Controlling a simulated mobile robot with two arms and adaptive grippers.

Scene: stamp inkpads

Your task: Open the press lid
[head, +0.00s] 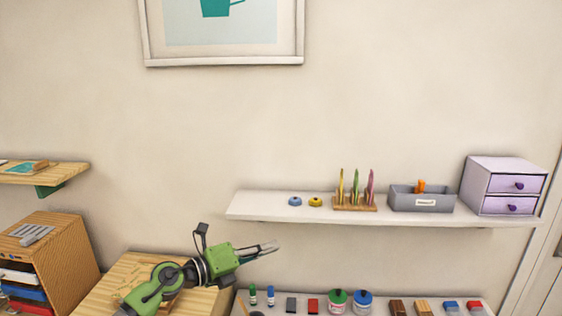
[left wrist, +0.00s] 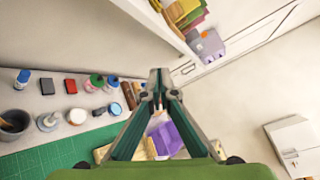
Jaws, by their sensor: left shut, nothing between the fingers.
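My left gripper (head: 275,246) is shut and empty, held in front of the wall below the white shelf and to the left of the shelf's middle. In the left wrist view its fingers (left wrist: 158,88) come together at the tips with nothing between them. I cannot make out a press or its lid for certain in either view. A pale box (left wrist: 292,142) with a small dark part on its front stands at the far right of the left wrist view, apart from the gripper; I cannot tell what it is. My right gripper is in neither view.
The white shelf (head: 290,212) holds inkpads, a stand, a grey bin (head: 421,202) and a lilac drawer unit (head: 503,184). Below are inks and blocks. A green mat (left wrist: 60,150) and a purple object (left wrist: 168,138) lie below the gripper. A wooden organizer (head: 55,250) stands left.

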